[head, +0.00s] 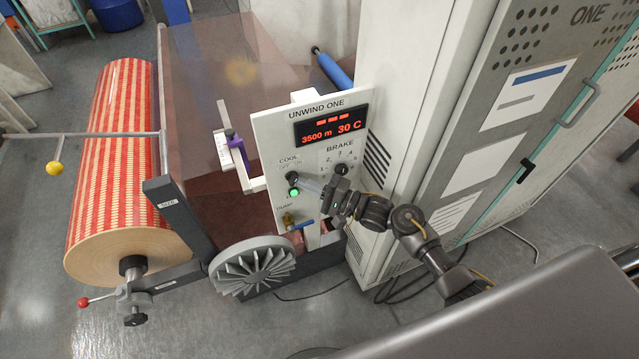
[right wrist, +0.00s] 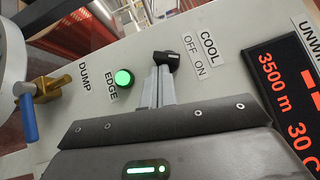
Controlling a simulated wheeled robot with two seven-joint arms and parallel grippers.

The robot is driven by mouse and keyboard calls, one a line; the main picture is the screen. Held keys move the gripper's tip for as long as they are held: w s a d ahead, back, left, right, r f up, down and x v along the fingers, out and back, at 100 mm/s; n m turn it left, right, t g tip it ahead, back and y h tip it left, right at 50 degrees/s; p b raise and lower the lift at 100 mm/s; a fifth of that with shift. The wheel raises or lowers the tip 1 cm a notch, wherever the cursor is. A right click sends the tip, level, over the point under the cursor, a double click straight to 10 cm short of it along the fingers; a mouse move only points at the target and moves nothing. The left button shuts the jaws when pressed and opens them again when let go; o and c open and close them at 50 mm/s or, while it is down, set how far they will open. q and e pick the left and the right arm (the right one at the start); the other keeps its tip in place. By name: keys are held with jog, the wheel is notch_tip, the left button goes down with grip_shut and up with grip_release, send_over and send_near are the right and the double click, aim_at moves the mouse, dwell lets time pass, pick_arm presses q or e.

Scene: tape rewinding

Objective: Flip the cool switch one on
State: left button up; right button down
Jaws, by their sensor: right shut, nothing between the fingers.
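The cool switch is a small black knob (head: 292,177) on the white control panel (head: 268,130), below its COOL label. In the right wrist view the knob (right wrist: 166,60) sits beside the OFF and ON labels (right wrist: 195,55); which one it points to is hard to tell. My right gripper (head: 308,184) reaches in from the right, just beside the knob. In the wrist view its two fingers (right wrist: 157,80) are together and empty, tips right at the knob; I cannot tell whether they touch it. My left gripper is not in view.
A lit green EDGE button (right wrist: 124,78) is close to the fingers. A blue-handled DUMP valve (right wrist: 28,115) is lower on the panel. The brake knob (head: 341,169) and red display (head: 331,125) are nearby. A tall cabinet (head: 420,110) stands right of the panel.

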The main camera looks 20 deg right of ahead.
pick_arm(q)
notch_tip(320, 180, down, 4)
jog(key=b, duration=0.3)
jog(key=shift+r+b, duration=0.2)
jog(key=shift+b, duration=0.2)
pick_arm(e)
jog(key=s+d+f, duration=0.5)
jog(key=s+d, duration=0.1)
jog(key=d, duration=0.4)
jog(key=shift+s+f, duration=0.2)
jog(key=shift+f, duration=0.05)
jog(key=shift+d, duration=0.1)
